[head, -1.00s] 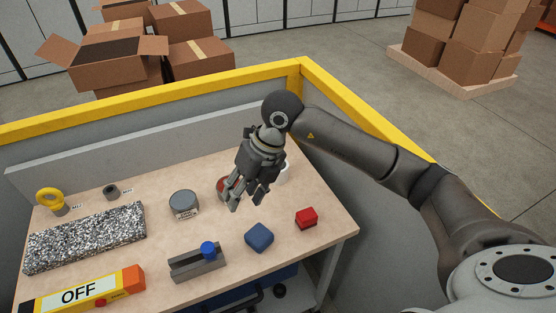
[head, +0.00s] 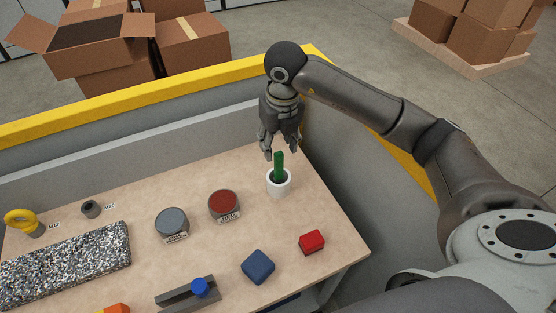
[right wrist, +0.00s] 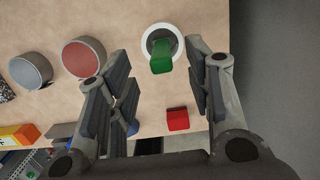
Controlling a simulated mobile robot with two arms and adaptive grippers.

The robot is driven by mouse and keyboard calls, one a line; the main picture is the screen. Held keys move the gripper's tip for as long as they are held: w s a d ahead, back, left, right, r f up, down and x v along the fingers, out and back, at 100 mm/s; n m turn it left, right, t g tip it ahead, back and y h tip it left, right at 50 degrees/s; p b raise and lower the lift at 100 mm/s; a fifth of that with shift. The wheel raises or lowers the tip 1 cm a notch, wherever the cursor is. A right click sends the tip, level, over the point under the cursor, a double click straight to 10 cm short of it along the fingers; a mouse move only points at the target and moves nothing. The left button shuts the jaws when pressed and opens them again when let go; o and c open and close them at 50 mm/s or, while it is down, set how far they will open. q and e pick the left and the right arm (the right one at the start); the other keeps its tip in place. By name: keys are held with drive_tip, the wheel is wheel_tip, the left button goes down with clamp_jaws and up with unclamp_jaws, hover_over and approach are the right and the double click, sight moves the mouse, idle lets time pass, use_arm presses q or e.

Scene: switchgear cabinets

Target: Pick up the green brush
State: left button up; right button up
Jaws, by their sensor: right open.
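The green brush (head: 279,165) stands upright in a white cup (head: 279,185) near the back right of the table. My right gripper (head: 281,153) is open and empty, just above and behind the brush in the head view. In the right wrist view, the green brush (right wrist: 161,59) and the white cup (right wrist: 161,38) show beyond the open fingers, between their lines. The fingers do not visibly touch the brush. My left gripper is not in view.
A red-topped tin (head: 223,203) and a grey-topped tin (head: 172,223) stand left of the cup. A red block (head: 312,242) and a blue block (head: 258,266) lie nearer the front. A grey wall with a yellow rail (head: 150,100) runs behind the table.

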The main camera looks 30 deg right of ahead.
sight(278, 155)
drive_tip(key=f, duration=0.2)
drive_tip(key=s+f+p, duration=0.1)
drive_tip(key=f, duration=0.1)
drive_tip(key=shift+a, duration=0.3)
drive_tip(key=shift+w+f, duration=0.2)
drive_tip(key=f, duration=0.1)
drive_tip(key=f+p, duration=0.1)
drive_tip(key=f, duration=0.1)
drive_tip(key=f+p, duration=0.1)
drive_tip(key=shift+w+d+f, duration=0.15)
drive_tip(key=shift+d+f, duration=0.1)
drive_tip(key=shift+d, duration=0.05)
drive_tip(key=shift+f+p, duration=0.25)
drive_tip(key=shift+p, duration=0.05)
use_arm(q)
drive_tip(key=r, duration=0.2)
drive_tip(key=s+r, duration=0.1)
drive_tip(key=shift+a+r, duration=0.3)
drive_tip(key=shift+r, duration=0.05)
use_arm(e)
drive_tip(key=shift+w+f, duration=0.1)
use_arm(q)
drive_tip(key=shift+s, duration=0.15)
use_arm(e)
drive_tip(key=shift+c, duration=0.4)
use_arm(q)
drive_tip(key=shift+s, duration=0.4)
use_arm(e)
drive_tip(key=c, duration=0.9)
